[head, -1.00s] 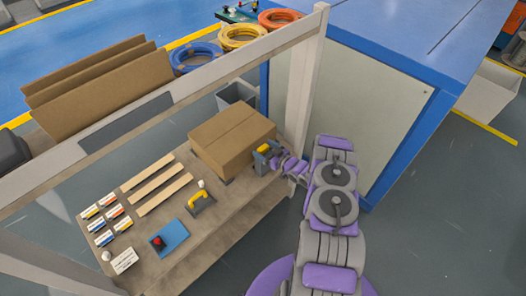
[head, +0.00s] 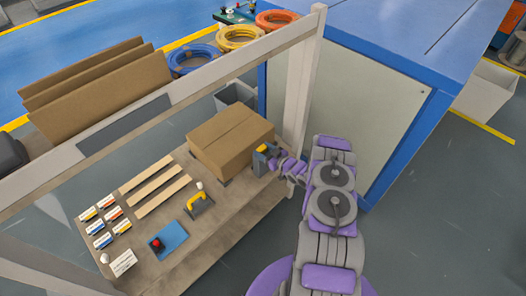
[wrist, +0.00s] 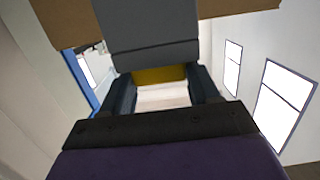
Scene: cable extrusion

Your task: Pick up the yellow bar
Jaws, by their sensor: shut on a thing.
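A yellow bar with a grey block (wrist: 155,40) shows at my fingertips in the wrist view. The bar's yellow part (wrist: 158,75) sits between the two dark fingers. My gripper (wrist: 161,85) is shut on it. In the head view my gripper (head: 270,158) is beside the right side of the cardboard box, with the yellow part (head: 262,148) at its tip. The fingers' exact contact is too small to tell there. Another yellow handle on a grey tool (head: 198,202) lies on the workbench.
The closed cardboard box (head: 228,138) stands on the workbench (head: 215,232) close to my gripper. A pale frame post (head: 305,80) rises near my arm. Wooden strips (head: 160,195), small labelled boxes (head: 105,220) and a blue plate with a red knob (head: 170,236) lie further left.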

